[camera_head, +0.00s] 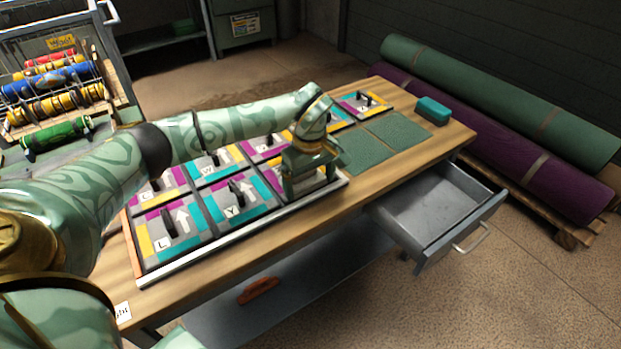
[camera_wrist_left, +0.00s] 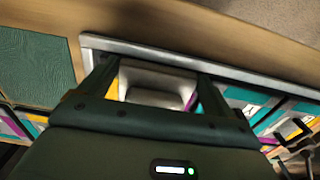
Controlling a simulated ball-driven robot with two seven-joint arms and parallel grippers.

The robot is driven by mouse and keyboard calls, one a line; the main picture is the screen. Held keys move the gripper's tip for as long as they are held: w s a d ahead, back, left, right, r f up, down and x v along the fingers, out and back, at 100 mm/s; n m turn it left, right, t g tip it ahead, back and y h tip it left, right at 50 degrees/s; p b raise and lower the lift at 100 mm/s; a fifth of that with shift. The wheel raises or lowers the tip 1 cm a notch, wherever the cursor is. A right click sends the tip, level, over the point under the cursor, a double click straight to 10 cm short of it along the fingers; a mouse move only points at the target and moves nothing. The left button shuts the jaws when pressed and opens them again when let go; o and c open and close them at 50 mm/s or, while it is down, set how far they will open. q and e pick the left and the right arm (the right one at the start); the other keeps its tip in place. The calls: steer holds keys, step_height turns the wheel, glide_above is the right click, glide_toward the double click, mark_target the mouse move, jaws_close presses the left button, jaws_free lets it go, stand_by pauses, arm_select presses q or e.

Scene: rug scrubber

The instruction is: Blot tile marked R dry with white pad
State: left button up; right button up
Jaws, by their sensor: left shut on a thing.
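My left gripper (camera_head: 312,180) is over the right end of the front row of tiles in the tray (camera_head: 245,230). In the wrist view, my left gripper (camera_wrist_left: 157,85) is shut on a whitish block, the white pad (camera_wrist_left: 152,80), low over a tile with yellow and purple edges. Whether the pad touches the tile I cannot tell. That tile's letter is hidden, and I can read no R on any tile. Tiles marked L (camera_head: 172,228) and Y (camera_head: 238,200) lie to the left in the front row. My right gripper is out of view.
Two green mats (camera_head: 383,140) and a teal block (camera_head: 433,110) lie at the bench's right end. A metal drawer (camera_head: 430,208) stands open on the front side. Rolled rugs (camera_head: 500,100) lie to the right. A rack of coloured spools (camera_head: 55,95) stands at the left.

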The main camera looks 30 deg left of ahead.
arm_select(q)
steer(key=shift+s+a, duration=0.15)
steer(key=shift+s, duration=0.25)
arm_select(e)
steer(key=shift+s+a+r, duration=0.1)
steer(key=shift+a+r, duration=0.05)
arm_select(q)
steer(key=shift+p, duration=0.45)
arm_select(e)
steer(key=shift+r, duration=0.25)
arm_select(q)
steer(key=shift+r, duration=0.8)
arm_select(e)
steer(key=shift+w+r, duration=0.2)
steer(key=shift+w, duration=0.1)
arm_select(q)
steer(key=shift+w+r+p, duration=0.1)
steer(key=shift+r+p, duration=0.1)
steer(key=shift+p, duration=0.15)
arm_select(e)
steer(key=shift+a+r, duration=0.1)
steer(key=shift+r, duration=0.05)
